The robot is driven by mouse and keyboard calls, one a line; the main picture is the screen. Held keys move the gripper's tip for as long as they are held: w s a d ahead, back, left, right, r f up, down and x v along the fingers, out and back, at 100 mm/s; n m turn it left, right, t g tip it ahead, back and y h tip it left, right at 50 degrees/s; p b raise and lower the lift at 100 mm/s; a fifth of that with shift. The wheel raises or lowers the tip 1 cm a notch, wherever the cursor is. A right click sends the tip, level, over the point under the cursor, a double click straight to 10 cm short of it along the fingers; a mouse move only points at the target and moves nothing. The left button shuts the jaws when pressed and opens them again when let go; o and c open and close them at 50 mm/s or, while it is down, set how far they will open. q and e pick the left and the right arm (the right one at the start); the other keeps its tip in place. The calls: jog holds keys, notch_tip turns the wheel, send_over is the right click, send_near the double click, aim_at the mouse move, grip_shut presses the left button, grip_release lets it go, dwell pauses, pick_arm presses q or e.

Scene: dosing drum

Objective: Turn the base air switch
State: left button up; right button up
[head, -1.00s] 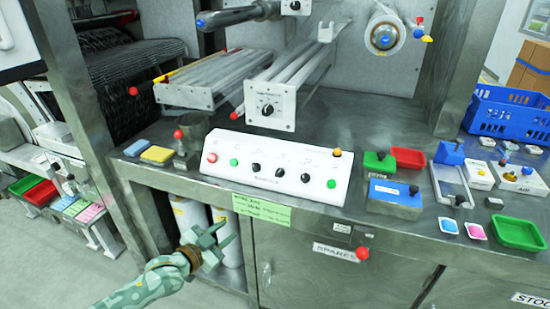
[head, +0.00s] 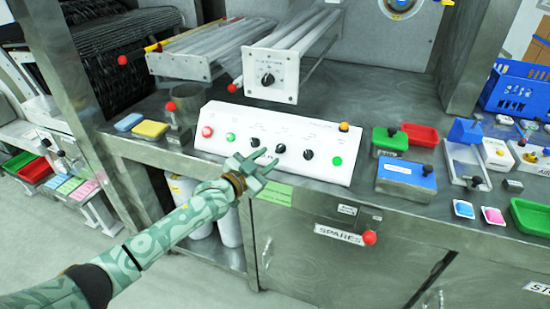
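A white sloped control panel (head: 225,116) stands on the steel bench. Its face carries a red button (head: 207,132), a green button (head: 230,137), a left black knob (head: 255,142), a middle black knob (head: 280,149), a right black knob (head: 308,154) and another green button (head: 337,160). The labels are too small to read, so I cannot tell which is the base air switch. My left gripper (head: 268,158) is open and empty, in front of the panel's lower middle, its fingertips just below the left and middle knobs. Contact cannot be told. My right gripper is out of view.
A white plate with a black knob (head: 268,79) stands behind the panel. A blue box (head: 406,174), green tray (head: 532,215) and blue crate (head: 512,92) lie to the right. The bench's front edge runs below the panel.

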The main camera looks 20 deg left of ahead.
aim_at(276, 152)
pick_arm(q)
jog(key=x, duration=0.1)
jog(key=b+x, duration=0.1)
jog(key=x, duration=0.1)
jog(key=shift+f, duration=0.2)
jog(key=shift+w+d+r, duration=0.15)
jog(key=shift+w+d, duration=0.05)
jog(key=shift+w, duration=0.2)
jog(key=shift+r, duration=0.1)
grip_shut()
